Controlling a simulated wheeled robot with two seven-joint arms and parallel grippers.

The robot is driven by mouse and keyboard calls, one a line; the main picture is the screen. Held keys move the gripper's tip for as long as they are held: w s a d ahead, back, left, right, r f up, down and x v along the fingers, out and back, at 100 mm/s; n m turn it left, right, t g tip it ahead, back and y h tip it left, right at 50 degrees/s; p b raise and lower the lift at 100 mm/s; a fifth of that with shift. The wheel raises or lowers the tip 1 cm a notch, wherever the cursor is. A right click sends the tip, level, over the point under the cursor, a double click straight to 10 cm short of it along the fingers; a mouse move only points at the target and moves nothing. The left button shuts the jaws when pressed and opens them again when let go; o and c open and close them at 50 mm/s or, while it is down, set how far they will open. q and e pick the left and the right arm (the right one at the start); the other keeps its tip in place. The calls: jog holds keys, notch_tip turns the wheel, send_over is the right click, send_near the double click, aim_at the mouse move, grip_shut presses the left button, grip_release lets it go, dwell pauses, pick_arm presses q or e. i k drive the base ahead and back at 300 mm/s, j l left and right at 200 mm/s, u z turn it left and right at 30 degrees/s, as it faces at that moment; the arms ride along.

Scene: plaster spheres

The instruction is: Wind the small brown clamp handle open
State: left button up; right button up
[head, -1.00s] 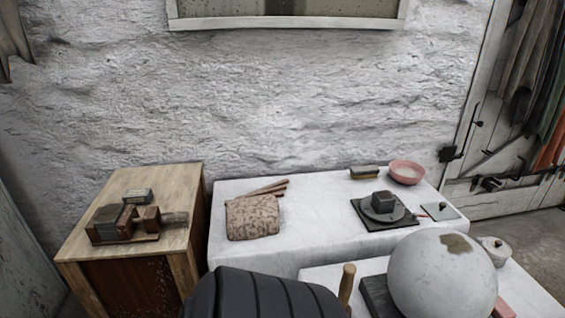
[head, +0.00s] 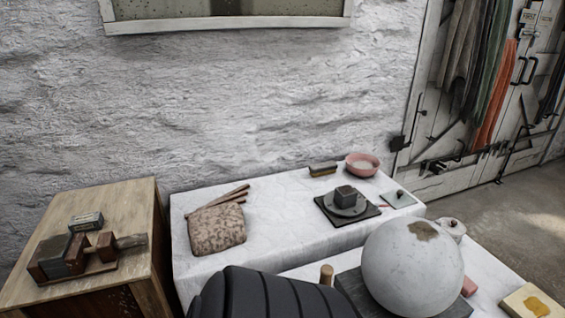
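A small wooden clamp (head: 75,256) with dark reddish-brown blocks sits on the wooden cabinet top at the left of the head view. Its handle (head: 131,241) is a short brown bar sticking out to the right. A grey block sits between the clamp's left-hand blocks. Neither of my grippers shows in the head view. A dark ribbed part, which looks like my own arm, fills the bottom middle of the view.
The wooden cabinet (head: 142,205) stands left of a white-covered table (head: 270,215) with a patterned cloth bundle (head: 217,229), sticks, a dark turntable (head: 346,204) and a pink bowl (head: 362,165). A large plaster sphere (head: 412,267) stands at the front right. Floor (head: 500,220) shows beyond.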

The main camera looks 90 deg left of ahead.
aim_at(140, 239)
jog(key=u, duration=0.5)
jog(key=j+u, duration=0.15)
jog(key=u, duration=0.8)
jog(key=j+u, duration=0.15)
jog(key=u, duration=0.85)
jog(key=j+u, duration=0.1)
jog(key=u, duration=0.9)
jog(key=i, duration=0.05)
